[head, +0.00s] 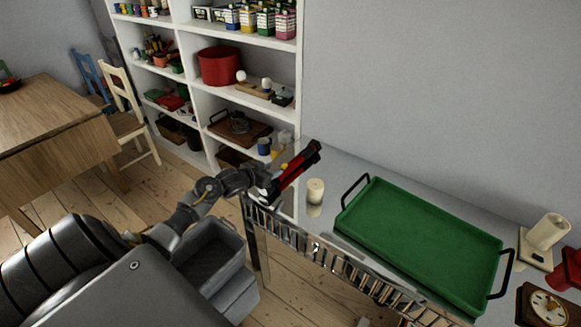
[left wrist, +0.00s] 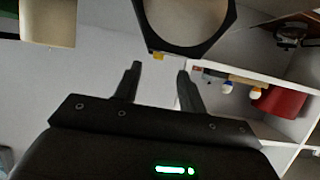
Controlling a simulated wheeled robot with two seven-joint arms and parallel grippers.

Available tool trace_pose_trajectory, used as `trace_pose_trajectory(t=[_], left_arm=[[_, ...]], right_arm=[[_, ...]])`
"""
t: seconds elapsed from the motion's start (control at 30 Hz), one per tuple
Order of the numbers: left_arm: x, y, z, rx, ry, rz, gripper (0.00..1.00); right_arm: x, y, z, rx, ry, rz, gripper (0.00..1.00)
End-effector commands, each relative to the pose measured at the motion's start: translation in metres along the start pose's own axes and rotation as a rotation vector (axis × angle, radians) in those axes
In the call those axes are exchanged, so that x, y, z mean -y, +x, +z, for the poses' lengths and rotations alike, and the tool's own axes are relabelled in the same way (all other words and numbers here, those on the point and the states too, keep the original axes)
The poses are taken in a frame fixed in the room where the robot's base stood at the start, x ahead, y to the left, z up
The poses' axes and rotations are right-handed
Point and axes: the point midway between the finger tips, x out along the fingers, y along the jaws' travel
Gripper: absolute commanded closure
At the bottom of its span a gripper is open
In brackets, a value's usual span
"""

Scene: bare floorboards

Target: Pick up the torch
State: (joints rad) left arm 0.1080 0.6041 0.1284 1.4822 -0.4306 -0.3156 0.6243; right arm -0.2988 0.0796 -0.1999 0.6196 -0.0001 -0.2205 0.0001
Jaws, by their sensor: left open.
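The torch (head: 300,165), red and black, is at the left end of the grey table, beside the shelf unit in the head view. My left gripper (head: 272,186) is close to its lower left end and partly overlaps it. In the left wrist view, a round black-rimmed end with a grey face (left wrist: 188,20), which looks like the torch's, is just beyond the fingertips. The left gripper (left wrist: 158,72) is open there, with nothing between its fingers. I cannot tell whether a finger touches the torch. My right gripper is not in view.
A cream candle (head: 315,191) stands just right of the torch. A green tray (head: 420,235) with black handles covers much of the table. A metal rack edge (head: 320,250) runs along the front. White shelves (head: 245,95) stand behind left; a cream object (head: 545,235) is at right.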

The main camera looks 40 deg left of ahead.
Motion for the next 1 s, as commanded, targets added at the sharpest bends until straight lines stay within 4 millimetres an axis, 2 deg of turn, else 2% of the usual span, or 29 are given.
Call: trace_pose_trajectory(t=[0.27, 0.4, 0.73, 1.0], left_arm=[[-0.002, 0.03, -0.002, -0.001, -0.003, 0.001, 0.59], [-0.001, 0.045, 0.001, -0.001, -0.003, -0.001, 0.59], [-0.002, 0.051, 0.001, 0.0, -0.001, 0.0, 0.59], [-0.002, 0.051, 0.002, 0.0, -0.001, -0.001, 0.94]], right_arm=[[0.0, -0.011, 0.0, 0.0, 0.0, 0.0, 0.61], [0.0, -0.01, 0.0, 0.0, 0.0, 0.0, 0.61], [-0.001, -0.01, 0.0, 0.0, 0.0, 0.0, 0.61], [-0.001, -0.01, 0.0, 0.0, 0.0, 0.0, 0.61]])
